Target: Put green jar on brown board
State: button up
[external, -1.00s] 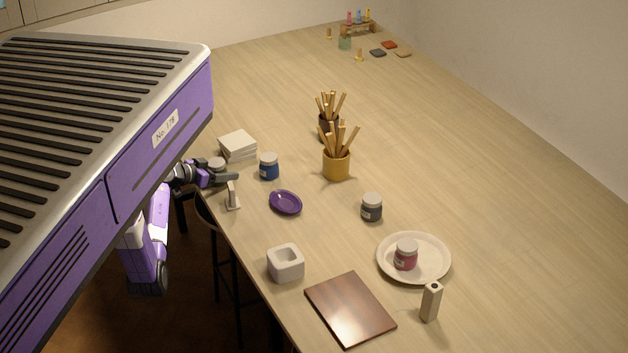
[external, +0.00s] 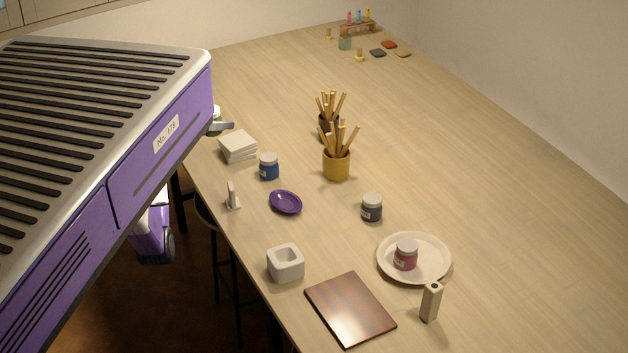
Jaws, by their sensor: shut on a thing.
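The brown board (external: 350,309) lies flat near the front edge of the table, its top bare. My gripper (external: 219,127) is at the left edge of the table, beyond the white tile stack and far from the board. It is shut on the green jar (external: 214,113), whose white lid and a little of its greenish body show. My own body hides most of the jar and the rest of the gripper.
A grey jar (external: 371,207), purple dish (external: 286,202), blue jar (external: 269,166), tile stack (external: 238,147) and brush pot (external: 336,166) stand farther back.

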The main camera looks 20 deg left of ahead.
jog(key=shift+r, duration=0.25)
jog(key=s+d+m+g+h, duration=0.2)
jog(key=s+d+m, duration=0.1)
jog(key=d, duration=0.8)
jog(key=s+d+r+m+g+h, duration=0.1)
jog(key=s+d+m+g+h, duration=0.15)
jog(key=d, duration=0.85)
jog(key=s+d+m+g+h, duration=0.1)
jog(key=s+d+m+g, duration=0.25)
jog(key=d, duration=0.75)
jog(key=m+g+y+p, duration=0.1)
jog(key=m+g+y, duration=0.1)
jog(key=m+g, duration=0.8)
send_over(356, 313)
jog(key=shift+n+g+h, duration=0.25)
jog(key=shift+n+g, duration=0.05)
jog(key=shift+g, duration=0.2)
notch_tip(356, 313, down, 15)
jog(key=shift+r, duration=0.2)
jog(key=shift+f, duration=2.5)
